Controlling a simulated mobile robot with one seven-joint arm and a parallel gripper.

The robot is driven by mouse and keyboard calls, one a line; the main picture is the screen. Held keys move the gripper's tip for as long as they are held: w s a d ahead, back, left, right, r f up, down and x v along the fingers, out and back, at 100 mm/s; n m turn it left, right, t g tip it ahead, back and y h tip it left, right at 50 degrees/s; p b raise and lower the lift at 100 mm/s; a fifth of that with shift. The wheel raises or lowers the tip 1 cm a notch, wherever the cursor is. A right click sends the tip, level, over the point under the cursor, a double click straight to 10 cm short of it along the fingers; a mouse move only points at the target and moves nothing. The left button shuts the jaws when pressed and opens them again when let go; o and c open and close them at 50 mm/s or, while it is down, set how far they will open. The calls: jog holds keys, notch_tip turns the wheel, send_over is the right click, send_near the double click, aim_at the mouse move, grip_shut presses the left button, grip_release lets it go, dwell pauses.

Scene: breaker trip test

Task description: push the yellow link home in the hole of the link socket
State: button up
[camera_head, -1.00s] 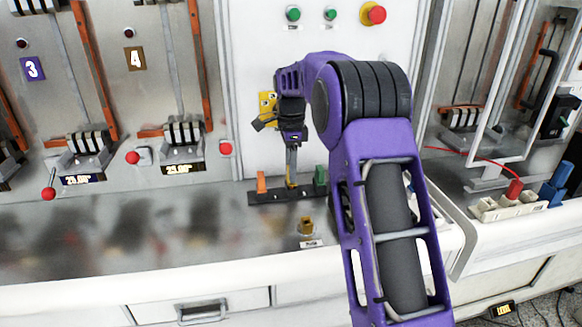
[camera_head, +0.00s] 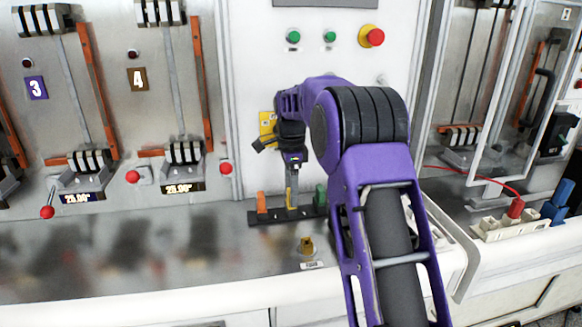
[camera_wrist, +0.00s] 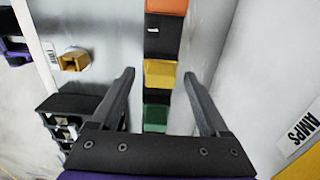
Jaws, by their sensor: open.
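The yellow link (camera_head: 291,200) stands in a black rack (camera_head: 266,218) on the metal counter, between an orange link (camera_head: 262,203) and a green link (camera_head: 320,196). In the wrist view the yellow link (camera_wrist: 160,73) lies between the fingertips of my open gripper (camera_wrist: 159,76), with a gap at each side. In the head view my gripper (camera_head: 292,182) is over the rack at the yellow link. The link socket (camera_head: 307,246) is a small yellow block in front of the rack. Its dark hole shows in the wrist view (camera_wrist: 75,62), and it looks empty.
A white panel with green and red buttons (camera_head: 371,36) rises behind the rack. Levers with red knobs (camera_head: 133,177) stand to the left. A glazed bay and a tray with red and blue plugs (camera_head: 515,207) are to the right. The counter left of the socket is clear.

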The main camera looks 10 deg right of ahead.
notch_tip(320, 180, up, 17)
jog(key=p, duration=0.2)
jog(key=shift+f, duration=0.1)
